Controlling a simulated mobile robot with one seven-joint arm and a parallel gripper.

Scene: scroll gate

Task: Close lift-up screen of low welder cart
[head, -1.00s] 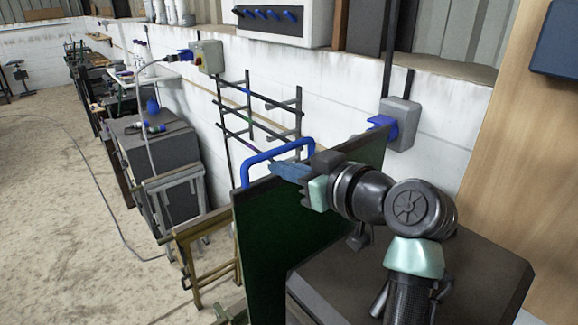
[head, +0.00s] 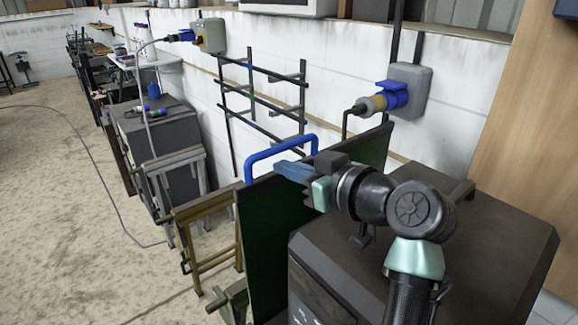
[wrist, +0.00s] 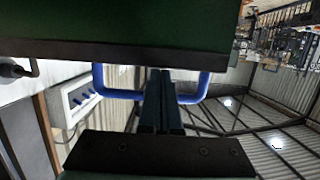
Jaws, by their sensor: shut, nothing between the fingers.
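The screen (head: 262,230) is a dark green panel with a blue handle (head: 283,150) on its upper edge. It stands steeply at the left side of the dark welder cart (head: 485,222), raised above its top. My gripper (head: 280,168) is shut and empty, its blue fingers at the screen's top edge beside the handle. In the wrist view the fingers (wrist: 160,78) point at the panel's dark edge (wrist: 120,54), between the two legs of the handle (wrist: 122,94). I cannot tell whether they touch it.
A wood panel (head: 525,130) is at the right. The floor at left is mostly open.

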